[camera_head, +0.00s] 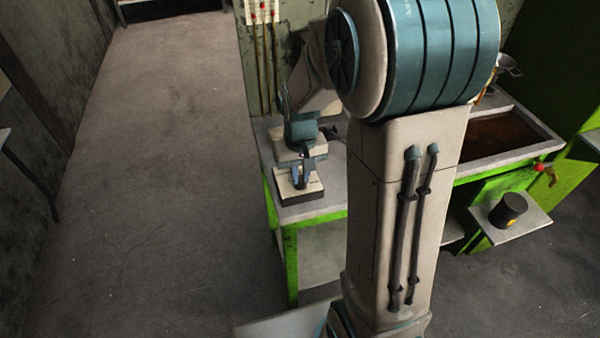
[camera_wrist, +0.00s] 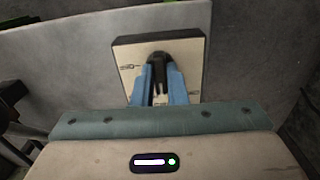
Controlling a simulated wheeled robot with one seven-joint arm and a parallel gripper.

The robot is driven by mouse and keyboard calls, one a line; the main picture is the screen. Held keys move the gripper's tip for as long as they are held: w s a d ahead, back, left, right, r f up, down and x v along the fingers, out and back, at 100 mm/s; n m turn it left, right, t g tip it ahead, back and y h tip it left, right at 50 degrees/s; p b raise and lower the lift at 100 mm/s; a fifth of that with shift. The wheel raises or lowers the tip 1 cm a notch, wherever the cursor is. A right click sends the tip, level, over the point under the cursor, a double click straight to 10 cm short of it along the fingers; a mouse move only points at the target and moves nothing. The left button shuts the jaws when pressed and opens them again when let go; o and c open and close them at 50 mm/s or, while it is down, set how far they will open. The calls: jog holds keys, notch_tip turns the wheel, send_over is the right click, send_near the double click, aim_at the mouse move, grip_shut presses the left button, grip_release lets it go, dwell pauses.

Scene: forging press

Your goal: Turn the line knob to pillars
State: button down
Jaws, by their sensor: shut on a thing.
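The line knob (camera_wrist: 159,59) is a dark knob in the middle of a cream-faced, dark-sided box. In the wrist view, my gripper (camera_wrist: 160,74) has its two blue fingers on either side of the knob, shut on it. Small dark symbols show on the cream face (camera_wrist: 129,83) at the left, lower right and between the fingers; they are too small to read. In the head view, the box (camera_head: 313,187) sits at the near end of a grey-topped bench, with my gripper (camera_head: 300,177) over it. The fingers hide part of the knob, and I cannot tell where it points.
The grey bench (camera_head: 318,211) has green legs. A second pale-topped item (camera_head: 283,152) stands behind the box, partly hidden by my wrist. At right are a trough (camera_head: 500,137) of brown content and a black cup (camera_head: 508,210) on a shelf. Open floor (camera_head: 165,190) lies left.

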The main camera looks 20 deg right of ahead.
aim_at(300, 177)
jog(key=m, duration=0.4)
jog(key=shift+r+m, duration=0.1)
jog(key=shift+m, duration=2.1)
jog(key=c, duration=1.4)
grip_release()
jog(key=shift+c, duration=0.2)
notch_tip(300, 177, up, 14)
